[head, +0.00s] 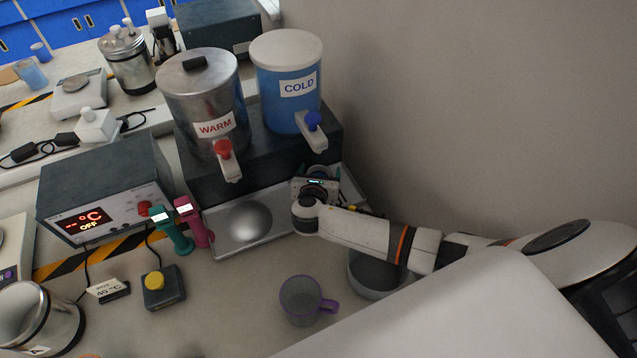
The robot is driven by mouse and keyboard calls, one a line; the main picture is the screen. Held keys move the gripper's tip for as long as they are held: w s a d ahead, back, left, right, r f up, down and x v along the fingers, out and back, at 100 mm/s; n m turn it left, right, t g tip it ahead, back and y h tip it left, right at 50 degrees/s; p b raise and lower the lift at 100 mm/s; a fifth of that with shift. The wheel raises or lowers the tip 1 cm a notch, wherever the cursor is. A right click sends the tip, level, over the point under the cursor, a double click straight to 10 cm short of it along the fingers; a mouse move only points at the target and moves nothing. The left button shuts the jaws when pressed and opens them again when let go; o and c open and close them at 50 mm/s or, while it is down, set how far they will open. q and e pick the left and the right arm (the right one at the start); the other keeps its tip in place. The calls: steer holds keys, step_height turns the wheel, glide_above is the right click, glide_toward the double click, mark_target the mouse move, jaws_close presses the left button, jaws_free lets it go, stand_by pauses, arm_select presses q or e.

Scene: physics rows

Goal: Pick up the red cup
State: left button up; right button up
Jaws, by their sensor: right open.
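I cannot make out a red cup in the head view; the right hand and wrist hide part of the drip tray, and whether a cup stands behind them cannot be told. The only cup that shows clearly is a grey mug (302,301) with a purple rim and handle, upright on the bench at the front. My right gripper (318,186) is open over the right part of the metal drip tray (222,247), below the blue COLD dispenser (289,95). Its fingertips are mostly hidden by the hand. My left gripper is not in view.
A steel WARM dispenser (195,95) with a red tap stands left of the COLD one. A grey round bowl (375,275) sits under my right forearm. A heater box (110,185), teal and pink handled items and a yellow-button box (163,288) stand left. A wall closes the right.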

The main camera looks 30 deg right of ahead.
steer(key=c, duration=1.1)
steer(key=shift+r, duration=0.1)
steer(key=shift+c, duration=0.2)
